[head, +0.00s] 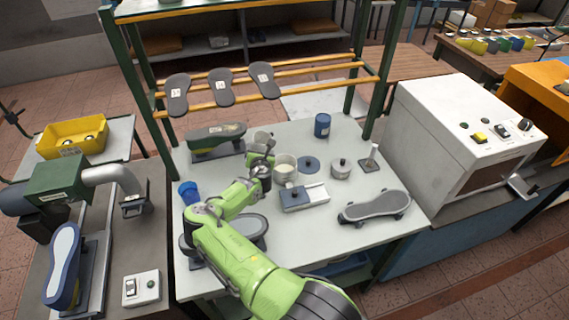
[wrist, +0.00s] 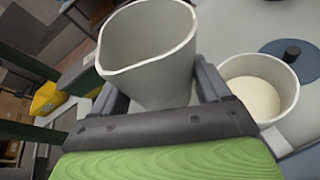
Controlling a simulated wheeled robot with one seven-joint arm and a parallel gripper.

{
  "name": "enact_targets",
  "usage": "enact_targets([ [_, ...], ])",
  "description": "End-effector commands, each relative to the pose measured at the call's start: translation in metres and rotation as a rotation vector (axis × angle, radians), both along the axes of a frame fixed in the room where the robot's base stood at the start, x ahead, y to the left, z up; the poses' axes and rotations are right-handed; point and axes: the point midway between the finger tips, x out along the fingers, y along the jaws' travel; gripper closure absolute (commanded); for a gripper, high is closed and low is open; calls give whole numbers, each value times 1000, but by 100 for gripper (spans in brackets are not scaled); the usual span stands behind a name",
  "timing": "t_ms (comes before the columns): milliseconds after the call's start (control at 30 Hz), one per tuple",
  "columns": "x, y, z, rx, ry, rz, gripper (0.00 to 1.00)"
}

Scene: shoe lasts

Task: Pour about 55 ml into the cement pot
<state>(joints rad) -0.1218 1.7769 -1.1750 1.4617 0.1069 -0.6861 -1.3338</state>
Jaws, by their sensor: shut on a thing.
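My gripper (head: 261,160) is shut on a grey jug (wrist: 150,60) with a pouring lip. In the head view the jug (head: 263,137) is partly hidden behind my gripper. Its inner wall shows in the wrist view, but I cannot see any liquid in it. An open cream-coloured pot (head: 286,163), seemingly the cement pot, stands on the table just right of my gripper. In the wrist view the pot (wrist: 262,88) holds pale cream liquid. The jug is to the left of the pot, apart from it, and no stream shows between them.
A blue lid (head: 308,164) lies right of the pot, with a lidded metal pot (head: 341,168) beyond it. A blue cup (head: 188,192) stands left and a blue can (head: 322,125) behind. Shoe soles (head: 220,87) hang above.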

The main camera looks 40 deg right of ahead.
Motion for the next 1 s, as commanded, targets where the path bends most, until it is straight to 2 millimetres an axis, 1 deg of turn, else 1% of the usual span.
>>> enact_targets([
  [33,-2,-2,-2,19,-24,-1,64],
  [67,-4,-3,-3,27,-42,13,70],
  [100,-6,-5,-4,43,-66,21,70],
  [233,-9,-7,4,94,-138,35,70],
  [333,-13,-9,6,133,-190,42,70],
  [567,-22,-15,-2,223,-313,51,70],
  [767,-23,-15,-14,300,-419,51,70],
  [1000,-22,-16,1,393,-546,50,70],
])
